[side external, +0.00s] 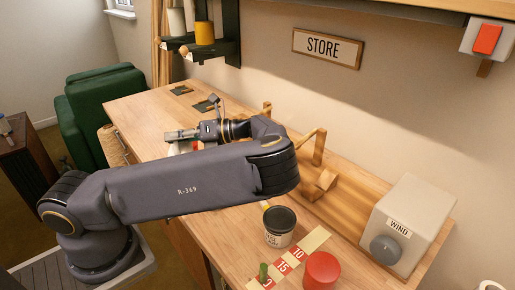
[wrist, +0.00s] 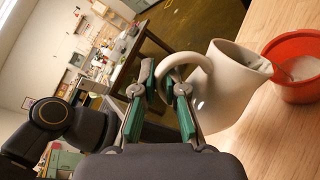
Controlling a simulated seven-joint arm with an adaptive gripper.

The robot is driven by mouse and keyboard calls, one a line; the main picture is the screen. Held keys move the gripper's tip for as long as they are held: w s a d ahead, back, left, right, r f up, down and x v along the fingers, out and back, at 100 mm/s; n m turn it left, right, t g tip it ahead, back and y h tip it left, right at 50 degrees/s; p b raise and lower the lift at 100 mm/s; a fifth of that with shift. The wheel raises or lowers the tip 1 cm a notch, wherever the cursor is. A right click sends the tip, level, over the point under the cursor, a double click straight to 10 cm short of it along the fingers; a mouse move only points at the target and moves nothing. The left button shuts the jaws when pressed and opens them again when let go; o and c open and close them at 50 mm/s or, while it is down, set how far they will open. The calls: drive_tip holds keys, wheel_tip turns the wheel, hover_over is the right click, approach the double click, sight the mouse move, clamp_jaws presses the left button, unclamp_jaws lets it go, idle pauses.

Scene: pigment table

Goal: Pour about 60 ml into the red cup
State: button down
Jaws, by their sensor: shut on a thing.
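In the wrist view my gripper (wrist: 160,90) is shut on the handle of a white jug (wrist: 220,92). The jug leans to the right, with its mouth close to the rim of the red cup (wrist: 283,92). Something pale shows inside the cup; I cannot tell its level or whether a stream is falling. In the side external view my gripper (side external: 184,134) is over the far left part of the table, and the jug and cup there are mostly hidden behind my arm.
The wooden table (side external: 140,108) holds a dark-lidded tin (side external: 279,230), a red round object (side external: 321,270), a numbered strip (side external: 312,240) and a grey WIND box (side external: 408,222). A wooden stand (side external: 318,185) is behind my arm. A dark shelf with pots (side external: 205,33) hangs at the back.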

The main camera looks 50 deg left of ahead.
sight(176, 151)
drive_tip(key=f+n, duration=0.1)
drive_tip(key=d+f+n, duration=0.1)
drive_tip(key=s+n+b, duration=0.1)
drive_tip(key=shift+d+f+y, duration=0.3)
drive_tip(key=shift+f, duration=0.1)
drive_tip(key=shift+s+d+n, duration=0.1)
drive_tip(key=shift+s+n, duration=0.1)
drive_tip(key=shift+n, duration=0.3)
idle(1.0)
